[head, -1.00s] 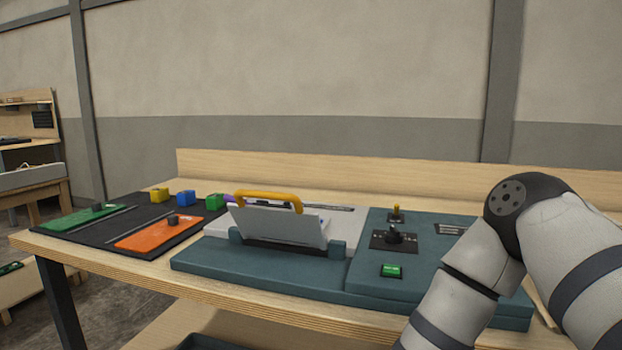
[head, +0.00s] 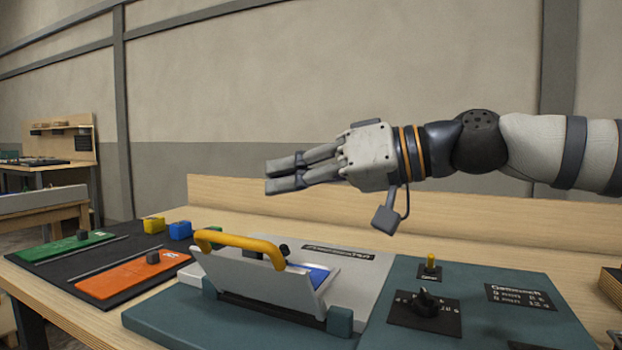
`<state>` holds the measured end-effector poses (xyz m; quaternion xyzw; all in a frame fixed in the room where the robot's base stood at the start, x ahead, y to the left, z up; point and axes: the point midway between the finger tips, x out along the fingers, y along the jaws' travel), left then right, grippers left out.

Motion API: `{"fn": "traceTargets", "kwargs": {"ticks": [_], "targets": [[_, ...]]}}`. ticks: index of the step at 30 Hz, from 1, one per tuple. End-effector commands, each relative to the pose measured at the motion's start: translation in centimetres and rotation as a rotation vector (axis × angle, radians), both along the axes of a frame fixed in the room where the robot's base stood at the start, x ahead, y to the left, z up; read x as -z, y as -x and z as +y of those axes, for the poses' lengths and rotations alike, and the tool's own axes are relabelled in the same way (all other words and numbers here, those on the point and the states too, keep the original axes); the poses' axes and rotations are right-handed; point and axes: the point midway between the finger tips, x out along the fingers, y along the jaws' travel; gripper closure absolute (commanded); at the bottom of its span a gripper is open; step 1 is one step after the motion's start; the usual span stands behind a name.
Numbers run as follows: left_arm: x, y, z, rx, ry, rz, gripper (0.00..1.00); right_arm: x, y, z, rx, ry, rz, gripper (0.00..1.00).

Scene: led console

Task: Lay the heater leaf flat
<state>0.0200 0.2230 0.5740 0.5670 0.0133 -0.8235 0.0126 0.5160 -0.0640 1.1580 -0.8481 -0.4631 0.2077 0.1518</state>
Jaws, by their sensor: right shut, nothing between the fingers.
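The heater leaf (head: 262,282) is a light grey plate with a yellow handle (head: 240,243) along its top edge. It stands tilted up on its hinge at the front of the console (head: 180,322). Behind it, part of a blue surface (head: 318,273) shows on the grey bed (head: 352,283). My right gripper (head: 284,175) is shut and empty. It hangs in the air above and behind the leaf, pointing left, apart from the handle. My left gripper is not in view.
On the right of the console are a black knob (head: 425,300) and a yellow-tipped toggle (head: 431,261). To the left lie a green plate (head: 66,246) and an orange plate (head: 133,274) on a black mat. Yellow (head: 154,225) and blue (head: 180,230) blocks stand behind them.

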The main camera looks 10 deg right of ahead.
Motion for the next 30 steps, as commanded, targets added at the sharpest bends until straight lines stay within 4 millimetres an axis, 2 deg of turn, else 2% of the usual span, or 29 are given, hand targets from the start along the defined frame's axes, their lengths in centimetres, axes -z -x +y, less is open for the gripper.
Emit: {"fn": "traceTargets", "kwargs": {"ticks": [3,6,10,15,30], "targets": [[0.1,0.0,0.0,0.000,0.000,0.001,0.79,0.7,-1.3,2.3,-0.001,0.002,0.002,1.00],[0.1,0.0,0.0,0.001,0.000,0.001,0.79,1.4,-1.8,3.7,-0.002,0.000,0.002,1.00],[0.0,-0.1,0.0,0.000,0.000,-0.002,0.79,3.2,-0.9,4.1,-0.001,0.000,0.001,1.00],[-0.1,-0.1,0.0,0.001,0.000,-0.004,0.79,4.2,-0.5,4.4,0.000,-0.001,-0.001,1.00],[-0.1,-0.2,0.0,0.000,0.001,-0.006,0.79,4.5,-0.4,4.4,0.000,0.012,-0.018,1.00]]}}
